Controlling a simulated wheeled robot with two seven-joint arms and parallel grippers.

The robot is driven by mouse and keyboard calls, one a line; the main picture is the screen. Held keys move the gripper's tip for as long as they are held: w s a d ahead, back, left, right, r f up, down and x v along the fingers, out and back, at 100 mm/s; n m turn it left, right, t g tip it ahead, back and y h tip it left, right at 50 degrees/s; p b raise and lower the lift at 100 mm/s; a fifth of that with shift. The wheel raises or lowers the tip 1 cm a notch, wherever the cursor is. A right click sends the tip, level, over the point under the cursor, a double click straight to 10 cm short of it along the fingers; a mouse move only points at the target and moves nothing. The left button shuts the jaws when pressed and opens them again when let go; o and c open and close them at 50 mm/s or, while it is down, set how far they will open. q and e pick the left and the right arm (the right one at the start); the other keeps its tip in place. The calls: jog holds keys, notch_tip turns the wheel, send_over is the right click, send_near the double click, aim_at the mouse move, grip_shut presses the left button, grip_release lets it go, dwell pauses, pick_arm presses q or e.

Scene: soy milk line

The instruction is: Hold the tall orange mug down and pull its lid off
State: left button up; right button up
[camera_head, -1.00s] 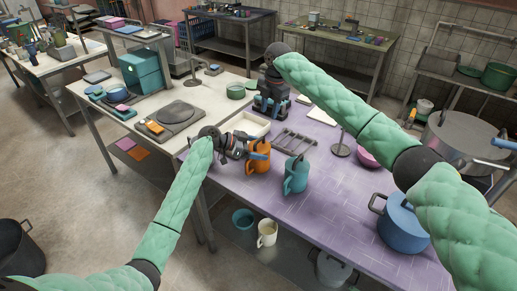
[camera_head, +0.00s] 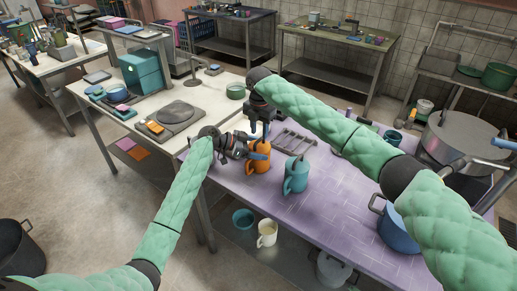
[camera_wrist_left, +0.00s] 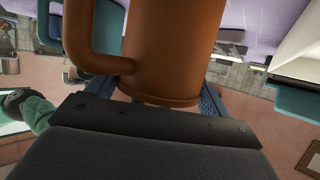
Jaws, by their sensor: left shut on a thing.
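The tall orange mug (camera_head: 259,163) stands on the purple worktop near its left edge. My left gripper (camera_head: 244,149) is shut on its side. In the left wrist view the orange mug (camera_wrist_left: 168,50) fills the space between the fingers, with its handle at the left. My right gripper (camera_head: 260,131) points down just above the mug's top. It hides most of the lid, and I cannot tell whether it touches it or how far its fingers are apart.
A teal mug (camera_head: 296,174) stands close to the right of the orange one. A wire rack (camera_head: 295,142) lies behind them. A blue pot (camera_head: 398,232) is at the right, partly behind my right arm. The worktop's front middle is clear.

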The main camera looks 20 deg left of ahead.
aim_at(259, 144)
jog(key=shift+f, duration=1.45)
grip_shut()
